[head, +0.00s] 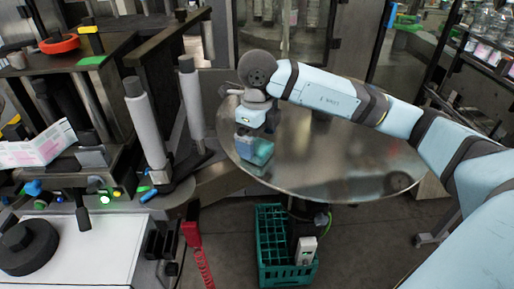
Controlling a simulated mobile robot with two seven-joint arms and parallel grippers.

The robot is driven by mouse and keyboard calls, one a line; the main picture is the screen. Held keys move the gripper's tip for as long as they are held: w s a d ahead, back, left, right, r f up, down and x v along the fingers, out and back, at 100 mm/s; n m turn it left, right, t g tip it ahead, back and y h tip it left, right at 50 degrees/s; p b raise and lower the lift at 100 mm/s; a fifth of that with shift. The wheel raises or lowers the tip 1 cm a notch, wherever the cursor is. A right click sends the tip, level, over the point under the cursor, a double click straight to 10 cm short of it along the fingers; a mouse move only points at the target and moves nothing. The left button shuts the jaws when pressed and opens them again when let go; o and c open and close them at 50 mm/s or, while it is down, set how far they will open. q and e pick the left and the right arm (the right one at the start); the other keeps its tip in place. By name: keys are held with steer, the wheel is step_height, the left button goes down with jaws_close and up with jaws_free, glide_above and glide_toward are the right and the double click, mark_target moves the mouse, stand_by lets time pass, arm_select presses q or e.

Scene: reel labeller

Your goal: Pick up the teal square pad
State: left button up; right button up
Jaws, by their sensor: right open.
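The teal square pad (258,152) is on the round metal table, near its left edge. It looks like a small blue-green block, and its upper part is partly hidden by my gripper. My right gripper (246,140) points down directly over the pad, with its wrist above it. It is open; its fingertips are small here, and I cannot tell whether they touch the pad. My left gripper is not in view.
The round metal table (325,160) is otherwise mostly clear. To its left stands the labelling machine with grey upright rollers (146,125) and a label stack (38,145). A green crate (270,272) stands on the floor below the table.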

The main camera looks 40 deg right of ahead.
mark_target(258, 145)
steer(key=shift+f, duration=1.35)
steer(key=c, duration=1)
step_height(258, 145, up, 20)
steer(key=o, duration=0.4)
steer(key=c, duration=0.3)
steer(key=shift+p, duration=0.3)
